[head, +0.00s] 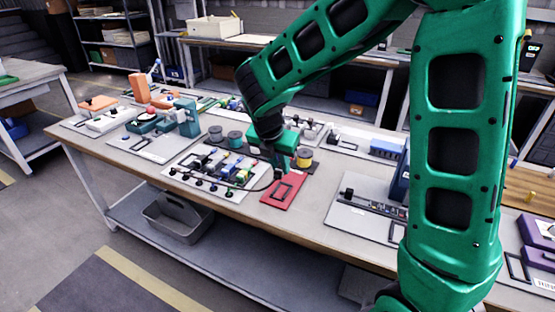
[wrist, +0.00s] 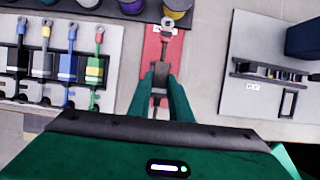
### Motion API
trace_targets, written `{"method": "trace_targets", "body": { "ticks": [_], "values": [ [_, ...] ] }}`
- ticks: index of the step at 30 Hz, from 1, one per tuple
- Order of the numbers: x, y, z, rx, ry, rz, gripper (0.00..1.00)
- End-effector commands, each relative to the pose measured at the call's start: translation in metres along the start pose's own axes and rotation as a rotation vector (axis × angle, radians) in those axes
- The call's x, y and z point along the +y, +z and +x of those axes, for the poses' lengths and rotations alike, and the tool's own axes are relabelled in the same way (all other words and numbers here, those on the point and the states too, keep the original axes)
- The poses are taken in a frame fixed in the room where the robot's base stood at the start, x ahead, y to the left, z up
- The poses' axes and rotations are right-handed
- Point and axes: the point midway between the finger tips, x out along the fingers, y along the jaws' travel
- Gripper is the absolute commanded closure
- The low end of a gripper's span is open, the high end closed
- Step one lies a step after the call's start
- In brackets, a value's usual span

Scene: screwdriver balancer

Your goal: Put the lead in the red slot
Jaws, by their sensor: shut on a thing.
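The red pad (head: 294,196) lies on the workbench with a black rectangular outline on it; it also shows in the wrist view (wrist: 151,48). My gripper (head: 280,172) is over the pad's far part. In the wrist view its green fingers (wrist: 160,92) are shut on a dark, narrow piece (wrist: 160,74), which looks like the lead's end. A thin dark cord (head: 258,188) curves from the white board to the gripper in the head view. The fingers hide part of the pad, and I cannot tell whether the piece touches it.
Left of the pad is the white board (head: 176,181) with several coloured leads or tools. Spools (head: 235,139) stand behind it. Right of the pad is a grey panel (head: 345,220) with a dark rack. Bare bench lies between pad and panel.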

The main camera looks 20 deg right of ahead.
Motion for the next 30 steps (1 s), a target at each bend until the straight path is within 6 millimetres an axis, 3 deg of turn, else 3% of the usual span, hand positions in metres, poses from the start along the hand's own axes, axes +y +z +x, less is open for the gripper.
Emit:
{"method": "trace_targets", "body": {
  "ticks": [15,30],
  "values": [
    [-0.001,-0.021,0.049,0.001,-0.001,0.001,1.00],
    [0.001,-0.023,0.054,0.000,0.000,0.001,1.00]
  ]
}}
